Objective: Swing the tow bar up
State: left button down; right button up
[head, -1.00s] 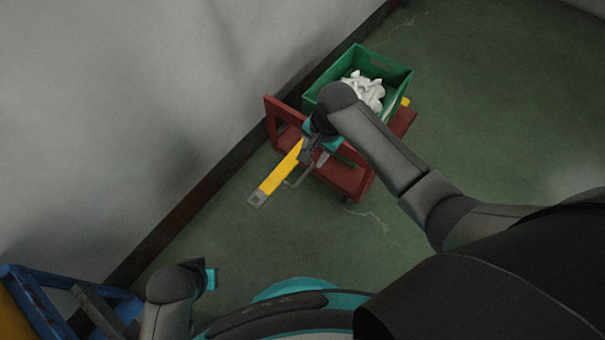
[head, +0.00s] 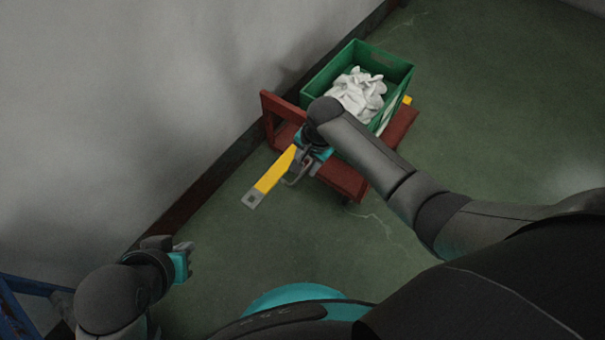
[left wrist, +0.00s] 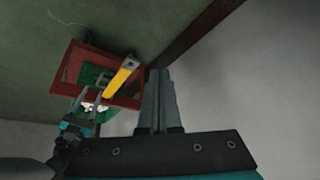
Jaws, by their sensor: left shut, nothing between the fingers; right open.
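The yellow tow bar (head: 271,178) with a grey end plate slopes out low from the near side of the red cart (head: 338,180). It also shows in the left wrist view (left wrist: 121,78). My right gripper (head: 299,168) is open beside the tow bar's cart end, close to a thin grey bent handle. My own wrist hides part of this, and I cannot tell whether the fingers touch. My left gripper (head: 186,247) is shut and empty, well left of and nearer than the bar's end plate. Its closed fingers show in the left wrist view (left wrist: 158,90).
A green crate (head: 320,75) with white socks (head: 357,93) stands on the cart. The wall (head: 130,110) runs close along the cart's left side. A blue frame (head: 18,315) stands at the lower left. The floor (head: 490,120) right of the cart is clear.

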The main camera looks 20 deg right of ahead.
aim_at(302, 176)
jog(key=shift+w+a+f+b, duration=0.15)
jog(key=shift+f+b, duration=0.25)
jog(key=shift+f, duration=0.5)
jog(key=shift+w+a+f+b, duration=0.1)
jog(key=shift+f+b, duration=0.45)
jog(key=shift+f, duration=0.15)
jog(key=shift+w+f+b, duration=0.1)
jog(key=shift+f+b, duration=0.3)
jog(key=shift+f, duration=0.1)
pick_arm(q)
jog(key=w+d+t+h, duration=0.4)
jog(key=w+d+t, duration=0.1)
jog(key=d, duration=0.3)
jog(key=shift+r+t+b, duration=0.3)
jog(key=shift+t+b, duration=0.1)
jog(key=shift+t, duration=0.5)
pick_arm(e)
jog(key=shift+w+a+f, duration=0.1)
jog(key=shift+f, duration=0.4)
grip_shut()
